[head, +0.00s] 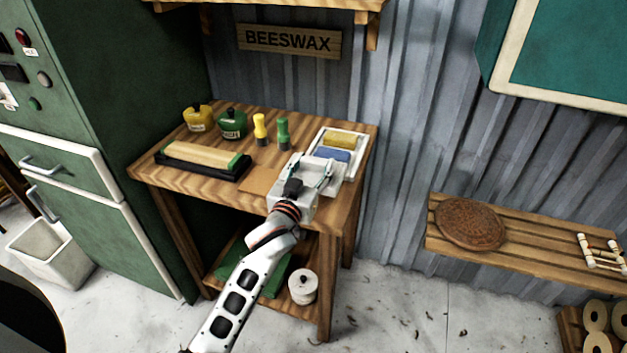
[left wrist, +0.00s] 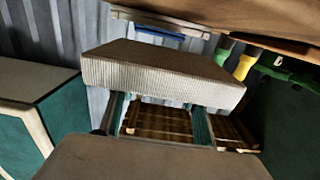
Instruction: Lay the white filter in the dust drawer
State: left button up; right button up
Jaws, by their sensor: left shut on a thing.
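The white filter (left wrist: 165,75) is a pale ribbed block. It shows in the left wrist view, held at the fingers of my left gripper (left wrist: 158,118). In the head view my left gripper (head: 311,176) is shut over the right part of the wooden table, in front of the white tray; the filter is hard to tell apart from it there. A green cabinet at the left has a drawer-like front (head: 60,170) with a handle. It looks shut, and I cannot tell whether it is the dust drawer. My right gripper is not in view.
The wooden table (head: 180,185) bears a white tray (head: 360,140) with a yellow and a blue block, a long pale block (head: 200,157), jars and two small bottles. A white bin (head: 50,255) stands by the cabinet. A slatted bench (head: 530,245) is at the right.

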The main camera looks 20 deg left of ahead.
aim_at(314, 178)
pick_arm(q)
jog(key=shift+f+b, duration=0.55)
jog(key=shift+f, duration=1.6)
jog(key=shift+f, duration=0.15)
jog(key=o, duration=1.1)
